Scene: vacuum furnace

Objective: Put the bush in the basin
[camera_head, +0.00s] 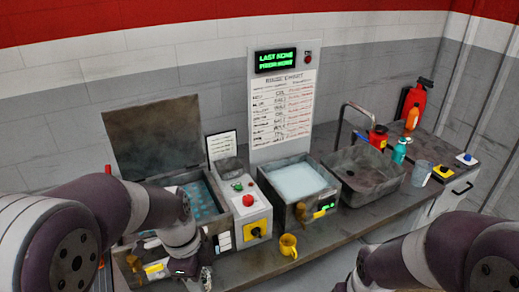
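No thing here can be surely identified as the bush. A small greyish metal piece (206,278) shows at the bottom edge, just right of my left wrist, too small to make out. A grey metal sink-like basin (368,190) is set in the bench at centre right, under a tap, and looks empty. My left gripper (187,268) points down at the front of the bench at lower left. Its fingers are mostly hidden by the wrist, so its opening and any hold are unclear. My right arm comes in at lower right, its gripper outside the picture.
A tank (177,180) with its lid raised holds blue-green liquid at left. Beside it are a control box (247,215) and a bath of pale liquid (288,214). Bottles, a clear cup (421,173) and buttons are at right.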

